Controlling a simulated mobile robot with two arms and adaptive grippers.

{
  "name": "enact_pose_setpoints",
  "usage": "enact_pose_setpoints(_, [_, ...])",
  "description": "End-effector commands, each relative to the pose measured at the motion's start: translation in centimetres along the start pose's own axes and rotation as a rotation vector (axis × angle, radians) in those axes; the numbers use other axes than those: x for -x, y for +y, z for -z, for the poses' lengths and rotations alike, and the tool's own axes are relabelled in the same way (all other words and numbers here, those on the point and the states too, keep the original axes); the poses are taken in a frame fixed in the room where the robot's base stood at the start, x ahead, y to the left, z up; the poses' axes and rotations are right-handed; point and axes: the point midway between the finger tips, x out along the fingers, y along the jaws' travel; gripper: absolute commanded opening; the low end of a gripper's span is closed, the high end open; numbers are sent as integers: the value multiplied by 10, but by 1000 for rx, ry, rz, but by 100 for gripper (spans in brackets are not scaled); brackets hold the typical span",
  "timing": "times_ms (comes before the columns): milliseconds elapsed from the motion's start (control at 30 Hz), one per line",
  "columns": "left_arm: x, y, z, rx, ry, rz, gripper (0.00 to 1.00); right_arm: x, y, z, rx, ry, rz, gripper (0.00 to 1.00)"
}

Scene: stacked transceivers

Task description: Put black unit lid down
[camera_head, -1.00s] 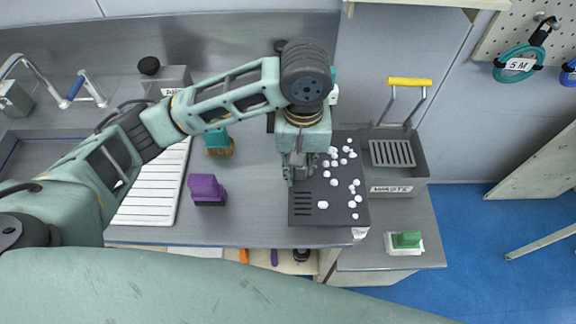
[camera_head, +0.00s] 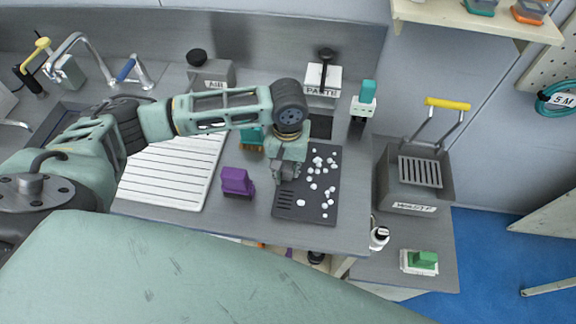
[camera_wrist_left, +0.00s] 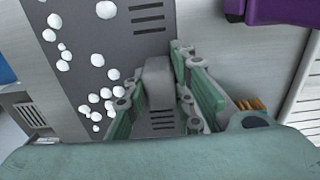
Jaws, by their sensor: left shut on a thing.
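The black unit lid (camera_head: 309,201) is a flat dark plate with slots, strewn with white blobs. It lies level over the worktop near its front edge, right of the purple block. I cannot tell whether it touches the worktop. My left gripper (camera_head: 284,177) is over the lid's left side. In the left wrist view the gripper (camera_wrist_left: 160,90) is shut on a grey raised piece (camera_wrist_left: 159,80), which seems to be the lid's handle. The slotted lid (camera_wrist_left: 84,45) shows beneath it. My right gripper is not in view.
The purple block (camera_head: 237,182) stands close left of the lid, with a white ribbed board (camera_head: 172,170) beyond. A teal brush (camera_head: 251,138) is behind. The grey WASTE bin (camera_head: 413,180) is at the right. Bare worktop (camera_head: 354,180) lies between lid and bin.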

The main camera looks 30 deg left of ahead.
Motion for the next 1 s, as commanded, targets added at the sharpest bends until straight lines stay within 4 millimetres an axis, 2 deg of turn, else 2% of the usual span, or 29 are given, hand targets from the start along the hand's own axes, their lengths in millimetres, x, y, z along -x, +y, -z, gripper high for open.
enact_pose_setpoints(400, [-7, 1, 0, 1, 0, -2, 0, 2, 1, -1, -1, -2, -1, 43])
enact_pose_setpoints(433, [-7, 0, 0, 1, 0, -1, 26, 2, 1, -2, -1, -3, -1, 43])
enact_pose_setpoints(600, [-7, 0, 0, 0, 0, -1, 40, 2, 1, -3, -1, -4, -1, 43])
enact_pose_setpoints(1000, [-2, 1, 0, 0, 2, -1, 42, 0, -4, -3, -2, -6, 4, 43])
